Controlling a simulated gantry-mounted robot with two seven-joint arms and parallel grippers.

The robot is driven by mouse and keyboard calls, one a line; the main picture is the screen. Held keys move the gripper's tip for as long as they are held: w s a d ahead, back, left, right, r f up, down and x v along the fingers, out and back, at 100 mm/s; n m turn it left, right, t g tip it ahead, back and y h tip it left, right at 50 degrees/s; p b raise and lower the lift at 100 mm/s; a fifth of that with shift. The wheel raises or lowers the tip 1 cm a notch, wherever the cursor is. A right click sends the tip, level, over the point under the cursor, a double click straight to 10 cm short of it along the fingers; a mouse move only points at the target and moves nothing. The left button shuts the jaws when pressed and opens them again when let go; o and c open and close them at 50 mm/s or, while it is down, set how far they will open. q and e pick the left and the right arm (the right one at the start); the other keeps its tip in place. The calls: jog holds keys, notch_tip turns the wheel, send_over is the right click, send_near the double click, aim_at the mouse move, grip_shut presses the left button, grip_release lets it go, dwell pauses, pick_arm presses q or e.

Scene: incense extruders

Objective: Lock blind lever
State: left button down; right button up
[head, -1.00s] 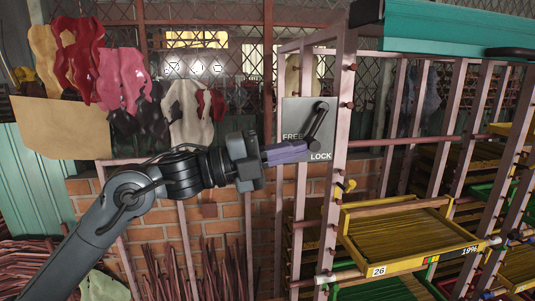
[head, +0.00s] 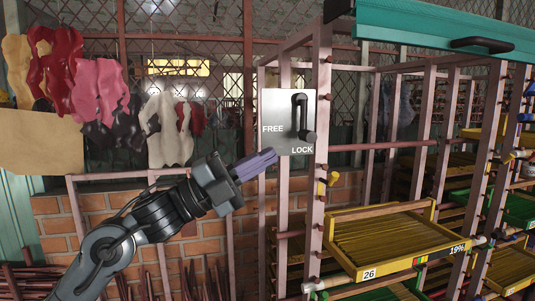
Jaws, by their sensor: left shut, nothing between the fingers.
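The blind lever (head: 299,114) is a black handle on a grey plate (head: 270,108) fixed to the pink rack frame. The plate reads FREE at its left and LOCK at its bottom. The lever stands nearly vertical, with its thick knob end low, just above the word LOCK. My left gripper (head: 268,157) is shut and empty, its purple fingers pointing up and right just below the plate's lower left corner. It appears apart from the lever. My right gripper is not in view.
A teal blind housing (head: 440,30) with a black handle (head: 482,44) crosses the top right. A yellow tray (head: 395,245) marked 26 juts from the rack at lower right. Pink rack posts (head: 317,150) stand beside the plate. Colourful cloths (head: 60,65) hang at left.

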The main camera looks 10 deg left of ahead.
pick_arm(q)
jog(key=b+v, duration=0.2)
jog(key=v, duration=0.7)
jog(key=shift+a+f, duration=0.1)
jog(key=shift+a, duration=0.05)
